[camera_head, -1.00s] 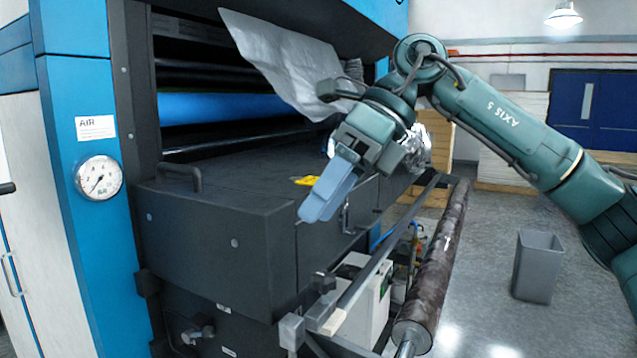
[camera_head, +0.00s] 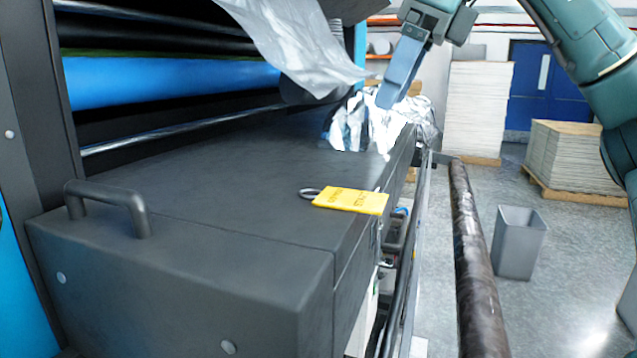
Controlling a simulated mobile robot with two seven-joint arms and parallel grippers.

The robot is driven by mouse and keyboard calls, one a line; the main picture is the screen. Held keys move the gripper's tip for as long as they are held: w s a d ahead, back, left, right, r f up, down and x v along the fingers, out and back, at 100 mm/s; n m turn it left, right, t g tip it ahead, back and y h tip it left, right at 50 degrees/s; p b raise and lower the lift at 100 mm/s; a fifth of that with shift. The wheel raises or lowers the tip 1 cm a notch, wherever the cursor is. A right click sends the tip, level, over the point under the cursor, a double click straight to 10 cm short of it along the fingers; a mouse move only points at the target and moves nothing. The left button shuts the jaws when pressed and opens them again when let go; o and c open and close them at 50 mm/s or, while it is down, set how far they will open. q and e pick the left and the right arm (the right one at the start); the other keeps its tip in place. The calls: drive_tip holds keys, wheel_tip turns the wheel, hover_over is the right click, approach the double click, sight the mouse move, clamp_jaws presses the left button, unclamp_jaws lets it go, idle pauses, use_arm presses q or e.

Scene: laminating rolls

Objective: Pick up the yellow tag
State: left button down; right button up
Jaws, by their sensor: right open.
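The yellow tag (camera_head: 350,200) lies flat on the dark top of the machine's front cover (camera_head: 240,190), close to its right edge. It has dark lettering and a grey ring (camera_head: 310,193) at its left end. My right gripper (camera_head: 394,98) is above and beyond the tag, pointing down, in front of a crumpled silvery heap. It is open and holds nothing that I can see; its blue-grey fingers overlap from this side. My left gripper is not in view.
Crumpled silvery film (camera_head: 365,125) lies on the cover behind the tag, and a sheet of clear film (camera_head: 290,40) hangs above. A black handle (camera_head: 108,205) rises at the left. A dark roller (camera_head: 476,260) runs along the right, near a grey bin (camera_head: 519,243).

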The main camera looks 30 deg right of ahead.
drive_tip(key=b, duration=0.4)
approach(351, 197)
drive_tip(key=shift+w+a+f, duration=0.4)
drive_tip(key=shift+w+f, duration=0.05)
drive_tip(key=shift+f, duration=0.25)
drive_tip(key=b+x, duration=0.2)
drive_tip(key=x, duration=0.3)
drive_tip(key=shift+s+d+f+b, duration=0.1)
drive_tip(key=shift+s+f+b, duration=0.1)
drive_tip(key=shift+b, duration=0.2)
drive_tip(key=shift+f, duration=0.1)
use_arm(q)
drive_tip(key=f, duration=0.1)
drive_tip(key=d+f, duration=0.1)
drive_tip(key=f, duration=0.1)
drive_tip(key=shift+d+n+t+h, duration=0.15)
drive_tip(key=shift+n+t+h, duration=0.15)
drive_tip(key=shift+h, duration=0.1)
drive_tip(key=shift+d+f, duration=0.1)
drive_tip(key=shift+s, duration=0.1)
use_arm(e)
drive_tip(key=c, duration=1.1)
